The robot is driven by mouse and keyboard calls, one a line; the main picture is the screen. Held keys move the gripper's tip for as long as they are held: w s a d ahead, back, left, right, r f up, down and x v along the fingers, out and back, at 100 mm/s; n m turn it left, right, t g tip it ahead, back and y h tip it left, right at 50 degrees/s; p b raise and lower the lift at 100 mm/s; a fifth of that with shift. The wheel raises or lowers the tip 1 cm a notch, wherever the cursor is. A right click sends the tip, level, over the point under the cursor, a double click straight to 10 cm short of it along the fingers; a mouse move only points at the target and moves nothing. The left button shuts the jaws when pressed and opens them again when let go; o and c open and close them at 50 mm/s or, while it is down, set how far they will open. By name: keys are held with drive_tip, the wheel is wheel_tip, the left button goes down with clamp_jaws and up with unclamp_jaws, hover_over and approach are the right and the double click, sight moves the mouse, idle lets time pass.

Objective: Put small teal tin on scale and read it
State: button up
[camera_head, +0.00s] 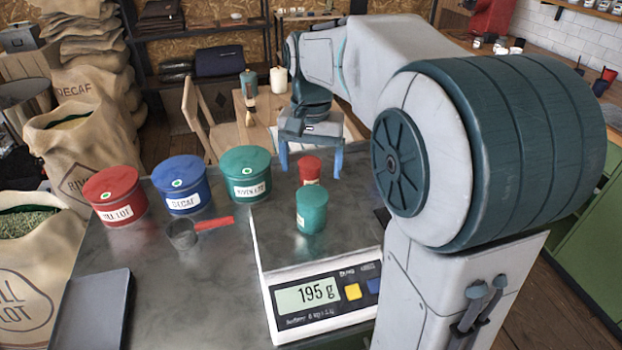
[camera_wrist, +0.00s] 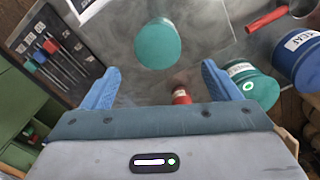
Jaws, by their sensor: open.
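The small teal tin (camera_head: 311,210) stands upright on the plate of the scale (camera_head: 265,236). The scale's display (camera_head: 308,295) reads 195 g. My gripper (camera_head: 309,170) is open and empty, behind the tin and apart from it.
Large red (camera_head: 114,196), blue (camera_head: 181,185) and green (camera_head: 246,173) labelled tins line the counter's back left. A scoop with a red handle (camera_head: 214,223) lies before them. A dark flat tray (camera_head: 92,309) lies front left.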

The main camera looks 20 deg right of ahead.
drive_tip(key=shift+r, duration=0.3)
drive_tip(key=shift+s, duration=0.45)
drive_tip(key=s+f+n+t, duration=0.1)
drive_tip(key=s+f, duration=0.3)
drive_tip(key=s, duration=0.4)
drive_tip(key=s+f+n+t, duration=0.2)
drive_tip(key=s+f+n, duration=0.1)
drive_tip(key=s, duration=0.5)
drive_tip(key=shift+f+n, duration=0.4)
drive_tip(key=shift+n, duration=0.3)
drive_tip(key=shift+c, duration=0.3)
idle(0.3)
